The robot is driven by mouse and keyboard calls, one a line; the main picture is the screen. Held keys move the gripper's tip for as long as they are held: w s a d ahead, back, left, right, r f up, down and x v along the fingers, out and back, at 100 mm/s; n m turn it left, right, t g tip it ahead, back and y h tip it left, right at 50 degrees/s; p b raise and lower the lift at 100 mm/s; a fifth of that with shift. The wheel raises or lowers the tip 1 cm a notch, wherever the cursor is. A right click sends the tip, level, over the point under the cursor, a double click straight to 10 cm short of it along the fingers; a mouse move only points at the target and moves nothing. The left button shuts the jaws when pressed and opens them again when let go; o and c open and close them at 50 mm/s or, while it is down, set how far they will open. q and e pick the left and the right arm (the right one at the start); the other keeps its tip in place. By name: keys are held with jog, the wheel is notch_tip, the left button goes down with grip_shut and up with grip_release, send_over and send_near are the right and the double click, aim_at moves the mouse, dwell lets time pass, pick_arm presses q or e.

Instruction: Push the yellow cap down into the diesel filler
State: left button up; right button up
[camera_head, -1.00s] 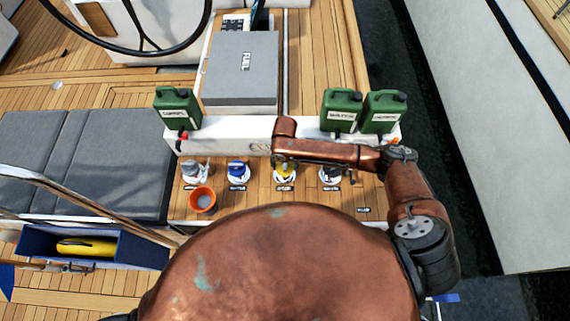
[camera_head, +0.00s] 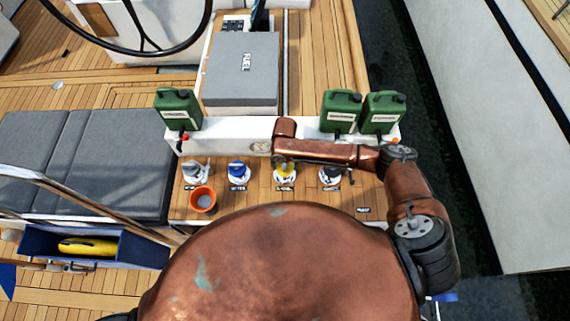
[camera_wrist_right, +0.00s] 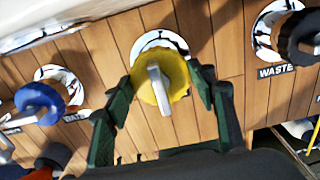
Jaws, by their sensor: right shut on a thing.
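The yellow cap (camera_wrist_right: 163,80), with a grey bar handle across its top, is between the green fingers of my right gripper (camera_wrist_right: 161,84) in the right wrist view. The fingers are shut on its sides. The white ring of the diesel filler (camera_wrist_right: 160,40) shows just beyond the cap, which covers part of it. How far down the cap sits cannot be told. In the head view the yellow cap (camera_head: 285,168) shows below my right wrist, over the third filler from the left. My left gripper is not in view.
A blue cap (camera_head: 238,169) and a grey cap (camera_head: 194,170) stand to the left. A black cap (camera_head: 331,174) is to the right, close by. An orange cup (camera_head: 203,199) stands in front. Green jerrycans (camera_head: 342,111) line the white ledge behind.

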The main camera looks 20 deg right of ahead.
jog(key=shift+f+b, duration=0.3)
jog(key=shift+f, duration=0.25)
dwell(0.4)
jog(key=o, duration=1)
notch_tip(320, 180, up, 11)
jog(key=p, duration=1)
jog(key=shift+r+p, duration=0.1)
jog(key=shift+p, duration=0.3)
